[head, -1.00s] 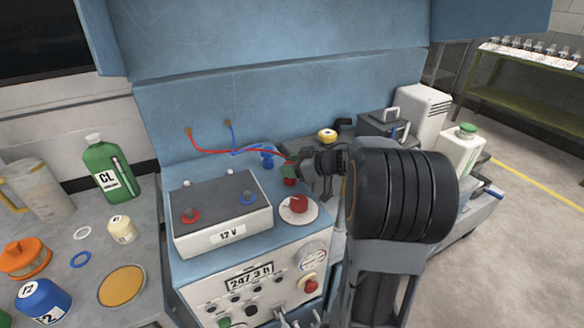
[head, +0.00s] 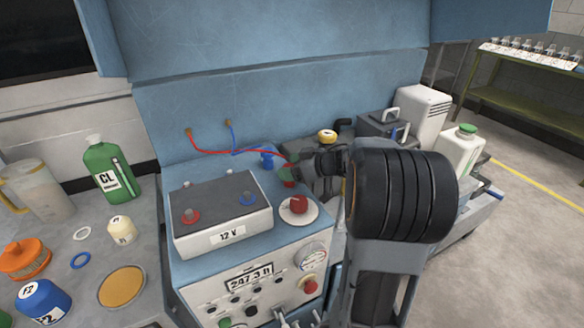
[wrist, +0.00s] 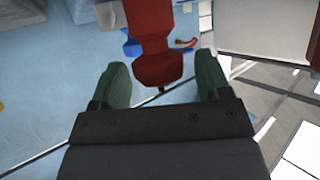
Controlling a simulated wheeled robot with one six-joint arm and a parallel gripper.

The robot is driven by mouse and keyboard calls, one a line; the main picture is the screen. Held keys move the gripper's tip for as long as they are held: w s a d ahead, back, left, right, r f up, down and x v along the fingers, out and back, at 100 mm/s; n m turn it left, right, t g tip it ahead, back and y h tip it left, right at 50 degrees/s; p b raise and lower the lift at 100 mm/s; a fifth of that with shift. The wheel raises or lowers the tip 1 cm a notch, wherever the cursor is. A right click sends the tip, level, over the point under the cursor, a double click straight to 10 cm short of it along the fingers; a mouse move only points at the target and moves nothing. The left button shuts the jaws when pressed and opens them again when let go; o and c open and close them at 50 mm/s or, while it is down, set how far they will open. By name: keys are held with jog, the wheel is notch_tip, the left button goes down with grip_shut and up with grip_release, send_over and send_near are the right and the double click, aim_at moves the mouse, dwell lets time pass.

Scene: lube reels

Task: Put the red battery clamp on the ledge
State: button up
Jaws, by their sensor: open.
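The red battery clamp (head: 289,182) is at the right end of the blue bench ledge (head: 190,172), behind and right of the 12 V battery (head: 222,212). A red cable (head: 232,153) runs to it from the back panel. My gripper (head: 291,165) is at the clamp with its jaws open. In the wrist view, the green fingers of my gripper (wrist: 161,84) stand apart, with the red clamp (wrist: 153,35) between and ahead of them and gaps on both sides. My gripper partly hides the clamp in the head view; whether it rests fully on the ledge is unclear.
A blue clamp (head: 267,158) stands left of the red one, on a blue cable. Bottles and a filter crowd the left table. A grey box (head: 385,125) is behind my arm.

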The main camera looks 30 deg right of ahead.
jog(key=p+v, duration=0.2)
jog(key=v, duration=1)
jog(key=w+a+r+m+t+h+p, duration=0.2)
jog(key=w+r+m+t+h+p, duration=0.3)
jog(key=r+h, duration=0.55)
jog(key=s+a+f+m+g+y+p, duration=0.1)
jog(key=s+a+f+g+p, duration=0.1)
jog(key=s+a+g, duration=0.4)
jog(key=s+a+f+m+g+y+p, duration=0.1)
jog(key=s+a+f+g+p, duration=0.1)
jog(key=s+a+f+g, duration=0.3)
jog(key=s+a+g, duration=0.1)
jog(key=s+a, duration=0.3)
jog(key=a, duration=0.1)
jog(key=shift+s+f, duration=0.15)
jog(key=shift+s, duration=0.25)
jog(key=shift+y, duration=0.25)
